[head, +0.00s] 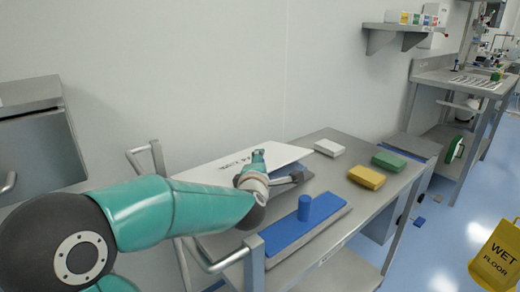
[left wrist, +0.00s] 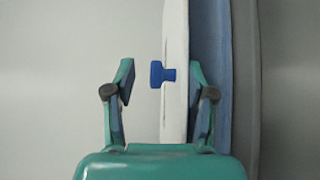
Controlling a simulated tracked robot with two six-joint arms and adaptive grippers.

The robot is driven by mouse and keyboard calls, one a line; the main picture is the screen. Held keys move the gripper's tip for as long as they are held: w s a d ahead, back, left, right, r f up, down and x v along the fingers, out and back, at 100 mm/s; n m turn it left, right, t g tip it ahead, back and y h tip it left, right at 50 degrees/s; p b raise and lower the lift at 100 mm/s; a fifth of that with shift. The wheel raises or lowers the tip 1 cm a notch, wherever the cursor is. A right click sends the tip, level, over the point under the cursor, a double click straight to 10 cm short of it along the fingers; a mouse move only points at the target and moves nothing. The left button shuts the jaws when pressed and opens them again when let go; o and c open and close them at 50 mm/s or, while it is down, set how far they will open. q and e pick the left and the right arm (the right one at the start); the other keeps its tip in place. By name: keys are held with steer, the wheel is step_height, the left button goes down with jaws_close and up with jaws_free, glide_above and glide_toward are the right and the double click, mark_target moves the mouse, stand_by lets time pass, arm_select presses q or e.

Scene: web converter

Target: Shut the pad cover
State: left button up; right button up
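The pad cover (head: 205,172) is a white panel lettered "WET P…" in the head view, and my gripper hides the rest of the lettering. It looks raised above a blue-grey surface (head: 284,181). In the left wrist view the white panel (left wrist: 176,35) is seen edge-on, with a small blue tab (left wrist: 158,75) on it. My left gripper (head: 278,167) is at the panel's right end. In the wrist view its fingers (left wrist: 161,82) are spread apart, with the tab between them and a gap on the left side. My right gripper is out of view.
White (head: 329,147), yellow (head: 366,177) and green (head: 389,161) blocks sit to the right. A rail handle (head: 217,262) sticks out in front. A yellow wet-floor sign (head: 497,255) stands far right.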

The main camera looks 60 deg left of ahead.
arm_select(q)
step_height(320, 180, up, 7)
steer(key=shift+r, duration=0.15)
steer(key=shift+s, duration=0.1)
stand_by(0.3)
steer(key=shift+d+r, duration=0.1)
steer(key=shift+s+d+r+p, duration=0.25)
steer(key=shift+d+p, duration=0.1)
steer(key=shift+p, duration=0.05)
steer(key=a+r+p+v, duration=0.1)
steer(key=r+p+v, duration=0.2)
steer(key=p+v, duration=0.6)
steer(key=shift+s+v, duration=0.25)
steer(key=shift+v, duration=4.3)
steer(key=shift+a, duration=0.15)
